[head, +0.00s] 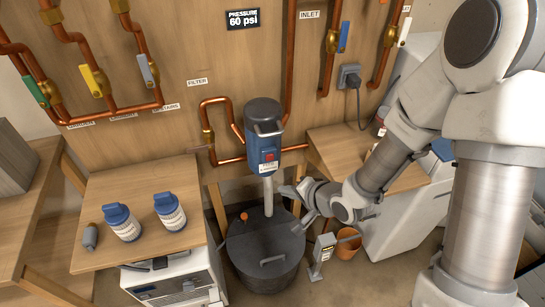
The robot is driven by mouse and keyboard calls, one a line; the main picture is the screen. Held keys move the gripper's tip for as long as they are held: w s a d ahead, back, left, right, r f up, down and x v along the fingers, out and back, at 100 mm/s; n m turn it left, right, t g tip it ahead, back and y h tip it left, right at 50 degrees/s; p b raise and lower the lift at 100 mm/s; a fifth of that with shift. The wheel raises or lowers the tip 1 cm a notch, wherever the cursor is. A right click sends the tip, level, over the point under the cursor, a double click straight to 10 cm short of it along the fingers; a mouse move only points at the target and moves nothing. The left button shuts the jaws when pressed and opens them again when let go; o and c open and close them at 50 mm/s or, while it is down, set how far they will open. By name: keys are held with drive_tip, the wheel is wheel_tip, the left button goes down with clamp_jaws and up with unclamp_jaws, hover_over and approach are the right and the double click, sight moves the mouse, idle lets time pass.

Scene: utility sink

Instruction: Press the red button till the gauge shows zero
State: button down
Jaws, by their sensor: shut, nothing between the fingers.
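The red button (269,156) is on the front of the blue filter housing (262,138), which is mounted on the wooden wall panel between copper pipes. The pressure display (243,18) high on the panel reads 60 psi. My gripper (283,190) is shut and empty. It is just below and to the right of the red button, near the grey pipe under the filter, and appears apart from the button. Its fingertips are small in this view.
A dark lidded tub (266,262) stands below the filter. A wooden shelf (95,245) at left holds two blue-capped bottles (122,222) (170,211). An orange bucket (348,246) is on the floor at right. Copper pipes run close on both sides of the filter.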

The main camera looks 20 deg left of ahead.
drive_tip(key=p, duration=0.1)
approach(268, 161)
drive_tip(key=shift+w+a+f, duration=0.25)
drive_tip(key=shift+a+f, duration=0.2)
drive_tip(key=shift+f, duration=0.3)
drive_tip(key=shift+w+a+f, duration=0.25)
drive_tip(key=shift+a+f, duration=0.2)
drive_tip(key=shift+f, duration=0.3)
drive_tip(key=shift+w+a+f, duration=0.25)
drive_tip(key=shift+a+f, duration=0.2)
drive_tip(key=shift+f, duration=0.3)
drive_tip(key=shift+w+a, duration=0.1)
idle(0.4)
drive_tip(key=shift+w+a, duration=0.15)
drive_tip(key=shift+w, duration=0.1)
drive_tip(key=shift+w+a+p, duration=0.2)
drive_tip(key=shift+w+p, duration=0.1)
drive_tip(key=shift+w, duration=0.05)
idle(1.6)
drive_tip(key=shift+s+d, duration=0.4)
drive_tip(key=shift+s, duration=0.3)
drive_tip(key=shift+s+d, duration=0.45)
drive_tip(key=shift+s, duration=0.25)
drive_tip(key=shift+s+d, duration=0.45)
drive_tip(key=shift+s, duration=0.3)
drive_tip(key=shift+s+d, duration=0.45)
drive_tip(key=shift+s, duration=0.25)
